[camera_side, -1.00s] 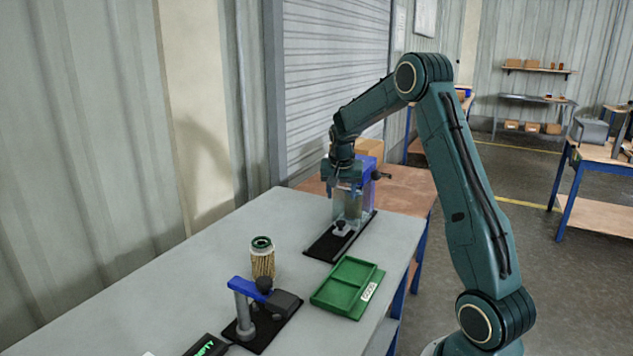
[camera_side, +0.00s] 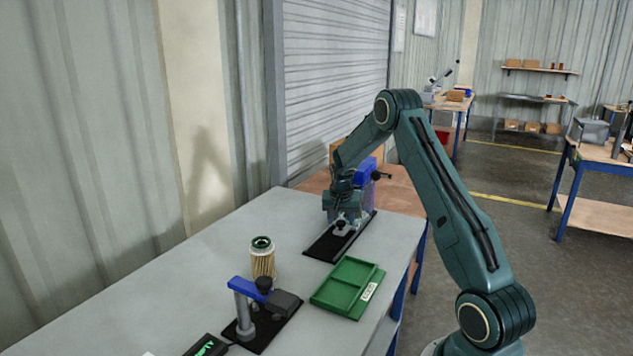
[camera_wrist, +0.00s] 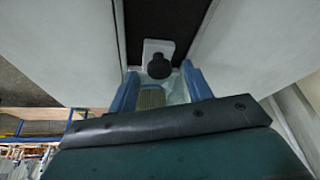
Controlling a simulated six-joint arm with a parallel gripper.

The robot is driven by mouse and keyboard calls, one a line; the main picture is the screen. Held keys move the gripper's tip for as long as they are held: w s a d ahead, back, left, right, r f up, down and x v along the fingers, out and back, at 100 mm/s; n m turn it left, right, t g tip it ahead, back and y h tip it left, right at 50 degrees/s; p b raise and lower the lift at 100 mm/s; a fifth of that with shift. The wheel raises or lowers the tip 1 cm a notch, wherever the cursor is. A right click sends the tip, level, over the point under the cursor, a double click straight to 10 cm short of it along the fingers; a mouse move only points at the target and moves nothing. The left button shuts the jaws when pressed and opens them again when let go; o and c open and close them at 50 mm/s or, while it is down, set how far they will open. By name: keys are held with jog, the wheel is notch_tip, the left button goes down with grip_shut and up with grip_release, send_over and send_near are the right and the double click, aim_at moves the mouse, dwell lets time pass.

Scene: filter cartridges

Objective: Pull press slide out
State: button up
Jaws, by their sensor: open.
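The press (camera_side: 366,172) has a blue head and stands on a black base plate (camera_side: 322,248) at the far end of the grey table. Its slide (camera_wrist: 158,47) is a pale block with a dark round knob (camera_wrist: 159,67), which also shows in the side view (camera_side: 340,225). My gripper (camera_side: 343,221) is lowered at the front of the press, by the knob. In the wrist view my gripper (camera_wrist: 160,70) is open, with a blue finger to each side of the knob; contact cannot be told.
A green tray (camera_side: 338,297) with compartments lies at the table's right edge. A pleated cartridge (camera_side: 263,258) stands upright left of it. A small blue-armed fixture (camera_side: 262,312) and a dark display (camera_side: 208,346) are nearer the front. The table's left side is clear.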

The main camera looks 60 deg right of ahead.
jog(key=shift+f, duration=0.2)
grip_shut()
jog(key=a, duration=1.3)
jog(key=shift+w+a, duration=0.1)
jog(key=shift+a, duration=0.15)
jog(key=shift+c, duration=0.2)
grip_release()
jog(key=shift+o, duration=0.2)
jog(key=shift+r, duration=0.1)
